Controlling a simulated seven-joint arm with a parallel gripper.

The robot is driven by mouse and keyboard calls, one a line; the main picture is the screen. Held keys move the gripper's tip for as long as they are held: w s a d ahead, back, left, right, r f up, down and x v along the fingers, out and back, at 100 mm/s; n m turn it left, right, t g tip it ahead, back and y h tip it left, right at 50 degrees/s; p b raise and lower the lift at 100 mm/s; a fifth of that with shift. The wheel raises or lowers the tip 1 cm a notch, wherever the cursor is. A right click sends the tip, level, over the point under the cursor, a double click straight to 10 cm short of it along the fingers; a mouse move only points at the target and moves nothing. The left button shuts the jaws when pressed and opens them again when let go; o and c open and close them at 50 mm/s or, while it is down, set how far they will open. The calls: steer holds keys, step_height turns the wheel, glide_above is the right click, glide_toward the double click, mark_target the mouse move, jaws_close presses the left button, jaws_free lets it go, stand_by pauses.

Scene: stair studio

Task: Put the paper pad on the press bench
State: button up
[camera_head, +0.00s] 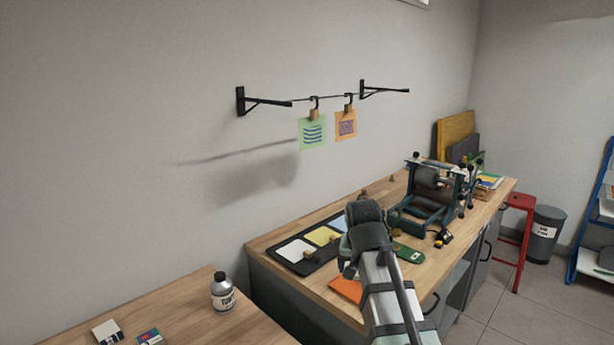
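The press bench (262,244) is a wooden-topped bench along the wall, with a dark green roller press (432,195) on it. I cannot tell for sure which thing is the paper pad. A small white and dark flat item (107,331) lies on the near left table and may be it. An orange flat sheet or pad (345,290) lies on the bench's front edge, partly hidden by my arm. My arm rises over the bench front from the bottom; its gripper fingers do not show.
A white bottle (222,291) and a colourful small card (150,338) are on the left table (190,300). A black tray (283,254) with coloured plates and a green item (408,253) lie on the bench. Prints (312,134) hang on a wall line. A gap separates the two tables.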

steer(key=shift+d+m, duration=0.3)
steer(key=shift+d, duration=1.55)
steer(key=shift+a, duration=0.1)
steer(key=s+a+f+n+y, duration=0.1)
steer(key=s+a+n, duration=0.15)
steer(key=a, duration=0.95)
steer(key=s+a+f+n+y, duration=0.15)
steer(key=s+a, duration=0.25)
steer(key=a, duration=0.8)
steer(key=s+a+n, duration=0.3)
steer(key=a, duration=0.9)
steer(key=s+a+f+n+g+y, duration=0.3)
steer(key=s+a+n, duration=0.5)
steer(key=s+a, duration=2.75)
steer(key=w+a+m+t+h, duration=0.1)
steer(key=w+a+m, duration=0.1)
steer(key=a, duration=0.4)
steer(key=shift+f+m+t, duration=0.3)
steer(key=shift+t, duration=0.1)
